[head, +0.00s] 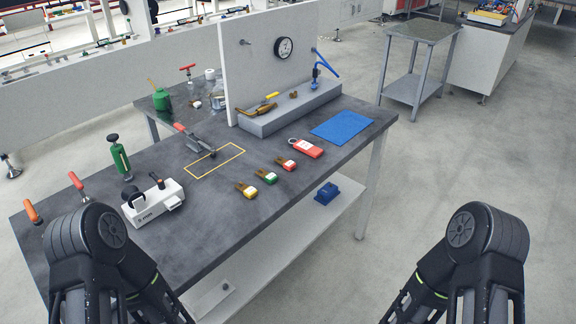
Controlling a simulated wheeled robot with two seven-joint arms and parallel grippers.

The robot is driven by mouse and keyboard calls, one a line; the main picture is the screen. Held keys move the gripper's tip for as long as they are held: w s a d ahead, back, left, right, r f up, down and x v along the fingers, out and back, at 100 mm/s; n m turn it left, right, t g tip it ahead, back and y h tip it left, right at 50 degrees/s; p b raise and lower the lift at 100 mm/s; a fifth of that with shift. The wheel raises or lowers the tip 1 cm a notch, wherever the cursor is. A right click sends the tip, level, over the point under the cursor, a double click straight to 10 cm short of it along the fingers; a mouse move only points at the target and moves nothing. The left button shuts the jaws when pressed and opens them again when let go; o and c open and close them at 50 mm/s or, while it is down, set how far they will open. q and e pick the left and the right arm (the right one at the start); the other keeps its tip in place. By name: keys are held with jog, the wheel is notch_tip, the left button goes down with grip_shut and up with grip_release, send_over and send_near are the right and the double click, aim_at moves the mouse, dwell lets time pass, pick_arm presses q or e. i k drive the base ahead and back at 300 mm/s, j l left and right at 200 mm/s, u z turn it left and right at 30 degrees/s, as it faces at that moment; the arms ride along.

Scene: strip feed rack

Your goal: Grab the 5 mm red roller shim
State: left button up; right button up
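A small red roller shim (287,163) with a pale label and a brass-coloured end lies on the dark workbench top (220,215), right of the middle. Its printed thickness is too small to read. A green shim (266,177) and a yellow shim (247,191) of the same shape lie in a diagonal row to its lower left. Only upper parts of my two arms show, at the lower left and lower right. Neither gripper is in view.
A red tag with a ring (308,149) and a blue mat (342,125) lie right of the shims. A yellow outlined rectangle (214,161) is left of them. A white device (153,204) stands farther left. An upright panel (270,68) borders the back. The bench front is clear.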

aim_at(289, 164)
jog(key=i+l+z, duration=0.4)
jog(key=i+z, duration=0.45)
